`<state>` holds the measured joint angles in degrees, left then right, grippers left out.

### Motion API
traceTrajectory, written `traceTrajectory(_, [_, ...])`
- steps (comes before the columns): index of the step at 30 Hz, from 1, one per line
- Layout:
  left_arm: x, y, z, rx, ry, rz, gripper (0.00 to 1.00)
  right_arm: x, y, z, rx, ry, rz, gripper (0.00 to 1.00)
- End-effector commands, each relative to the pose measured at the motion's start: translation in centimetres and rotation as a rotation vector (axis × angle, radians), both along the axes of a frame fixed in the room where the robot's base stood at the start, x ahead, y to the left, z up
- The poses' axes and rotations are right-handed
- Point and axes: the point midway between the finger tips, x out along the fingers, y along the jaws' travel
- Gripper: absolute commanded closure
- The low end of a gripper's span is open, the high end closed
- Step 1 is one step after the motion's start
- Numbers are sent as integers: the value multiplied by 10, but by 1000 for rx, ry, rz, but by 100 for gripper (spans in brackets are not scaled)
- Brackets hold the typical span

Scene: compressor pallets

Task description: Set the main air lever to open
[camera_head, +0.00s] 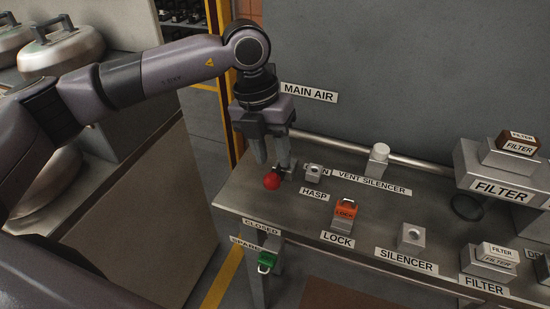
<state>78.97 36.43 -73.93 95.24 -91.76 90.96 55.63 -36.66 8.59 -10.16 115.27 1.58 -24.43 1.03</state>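The main air lever shows as a red ball knob (272,181) near the back left of the grey bench, below the MAIN AIR label (309,93). A CLOSED label (262,228) is at the bench's front left edge. Right of the knob, a label showing only its last letter N (327,172) is partly hidden by a small metal block. My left gripper (271,165) points down just above and behind the knob, its fingers apart with a gap between them. The right finger overlaps the lever's metal part; contact cannot be told. My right gripper is out of view.
A hasp block (313,172), an orange lock (344,214), a silencer block (411,237) and a white-capped vent silencer (378,159) stand right of the lever. Filter boxes (490,188) fill the right end. A green padlock (266,261) hangs at the front edge. A rail runs behind.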

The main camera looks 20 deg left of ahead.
Motion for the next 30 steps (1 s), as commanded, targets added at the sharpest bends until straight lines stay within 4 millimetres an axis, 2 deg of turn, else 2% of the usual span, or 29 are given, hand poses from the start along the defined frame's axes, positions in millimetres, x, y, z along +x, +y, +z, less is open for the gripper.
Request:
traceTrajectory(3, [0, -3, -14, -1, 2, -1, 63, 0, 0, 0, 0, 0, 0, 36])
traceTrajectory(6, [0, -4, -20, -1, 1, -1, 63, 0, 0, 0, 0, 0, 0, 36])
traceTrajectory(14, [0, -5, -22, -2, 1, -1, 63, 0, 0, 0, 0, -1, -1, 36])
traceTrajectory(15, [0, -5, -22, -2, 1, -1, 70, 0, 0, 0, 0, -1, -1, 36])
traceTrajectory(18, [0, -5, -22, -2, 1, -2, 100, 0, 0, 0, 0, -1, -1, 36])
traceTrajectory(30, [-3, -5, -23, -1, 9, -5, 100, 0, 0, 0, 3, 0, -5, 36])
